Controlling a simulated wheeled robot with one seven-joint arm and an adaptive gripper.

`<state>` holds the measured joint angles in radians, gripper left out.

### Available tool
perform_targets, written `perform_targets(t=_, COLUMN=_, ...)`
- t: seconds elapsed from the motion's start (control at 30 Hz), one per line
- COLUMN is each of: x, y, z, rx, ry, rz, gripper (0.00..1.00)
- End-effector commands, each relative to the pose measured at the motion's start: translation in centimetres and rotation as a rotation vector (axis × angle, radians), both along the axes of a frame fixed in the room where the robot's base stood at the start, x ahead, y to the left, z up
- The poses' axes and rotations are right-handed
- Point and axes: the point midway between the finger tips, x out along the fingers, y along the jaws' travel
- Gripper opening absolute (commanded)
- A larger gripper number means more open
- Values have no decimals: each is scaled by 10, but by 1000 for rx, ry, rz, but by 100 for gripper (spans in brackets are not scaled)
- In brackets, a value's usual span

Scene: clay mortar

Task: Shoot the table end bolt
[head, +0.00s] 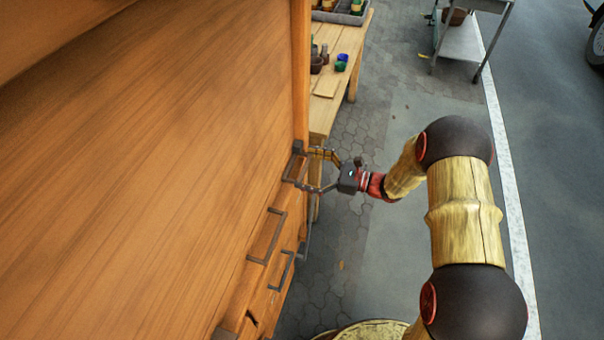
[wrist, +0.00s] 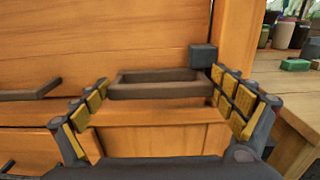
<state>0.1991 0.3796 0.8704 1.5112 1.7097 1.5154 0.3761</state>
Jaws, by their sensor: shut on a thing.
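The bolt is a dark metal piece with a loop-shaped handle (wrist: 160,88) on the wooden front, close to its right edge. A dark square block (wrist: 203,57) sits just up and right of the handle; in the head view the block (head: 297,147) is at the corner beside the post. My gripper (head: 310,170) reaches in from the right and is shut on the bolt handle. In the wrist view its yellow-padded fingers (wrist: 160,80) stand at the handle's two ends. The bolt's rod is not clearly visible.
Another handle (head: 268,238) and a third (head: 283,270) are lower on the wooden front. A wooden table (head: 328,100) with pots and a sponge stands behind the right post. A metal cart (head: 462,45) is farther back. The paving to the right is mostly clear.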

Motion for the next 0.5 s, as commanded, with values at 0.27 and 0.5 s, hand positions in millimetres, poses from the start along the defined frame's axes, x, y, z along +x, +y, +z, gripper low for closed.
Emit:
perform_targets(t=0.27, x=13, y=-5, z=0, rx=0, ry=-1, rz=-1, gripper=50)
perform_targets(t=0.5, x=14, y=-5, z=1, rx=-1, ry=-3, rz=-4, gripper=99)
